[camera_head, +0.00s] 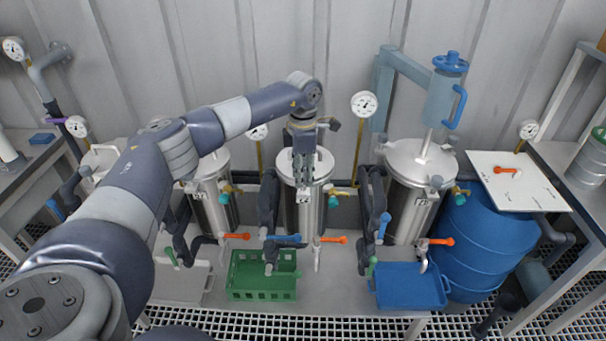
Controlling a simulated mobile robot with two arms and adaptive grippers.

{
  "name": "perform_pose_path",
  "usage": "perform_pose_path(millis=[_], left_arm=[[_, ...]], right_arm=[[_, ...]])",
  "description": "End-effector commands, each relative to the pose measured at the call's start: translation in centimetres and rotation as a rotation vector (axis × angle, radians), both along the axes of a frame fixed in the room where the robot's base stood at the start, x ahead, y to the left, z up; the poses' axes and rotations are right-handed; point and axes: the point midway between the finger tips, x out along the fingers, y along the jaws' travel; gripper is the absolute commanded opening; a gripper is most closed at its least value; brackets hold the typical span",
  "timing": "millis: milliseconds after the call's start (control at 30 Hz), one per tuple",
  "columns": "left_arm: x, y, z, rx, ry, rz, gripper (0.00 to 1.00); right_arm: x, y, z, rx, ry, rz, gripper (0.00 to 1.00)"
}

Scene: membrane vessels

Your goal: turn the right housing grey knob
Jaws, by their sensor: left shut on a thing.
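Three steel vessels stand in a row: the left vessel (212,190), the middle vessel (304,212) and the right vessel (408,210). The right vessel has a small grey knob (436,182) at the front of its lid rim, and nothing of mine touches it. My left gripper (304,180) points down over the middle vessel's lid. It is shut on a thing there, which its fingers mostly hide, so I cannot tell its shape. My right gripper is not in view.
A blue-handled fitting (447,90) stands above the right vessel. Orange valve levers (333,239) stick out in front. A green crate (262,285) and a blue tray (410,288) sit below. A blue drum (485,240) stands at right. Gauges (364,104) rise behind.

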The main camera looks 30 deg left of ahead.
Motion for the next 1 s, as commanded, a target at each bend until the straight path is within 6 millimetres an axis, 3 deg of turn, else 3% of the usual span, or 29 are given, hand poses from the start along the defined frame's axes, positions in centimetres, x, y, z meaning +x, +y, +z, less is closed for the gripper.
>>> perform_pose_path(millis=[500,533,600,1000], left_arm=[[0.09,0.07,0.17,0.001,-0.004,-0.018,0.04],[0.10,0.07,0.17,0.001,-0.004,-0.018,0.34],[0.09,0.07,0.16,0.001,-0.004,-0.018,0.48],[0.09,0.02,0.52,0.000,-0.003,-0.017,0.48]], right_arm=[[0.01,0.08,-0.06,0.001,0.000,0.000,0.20],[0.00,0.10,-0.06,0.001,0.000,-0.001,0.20],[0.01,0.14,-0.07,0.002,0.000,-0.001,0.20],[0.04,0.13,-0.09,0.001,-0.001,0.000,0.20]])
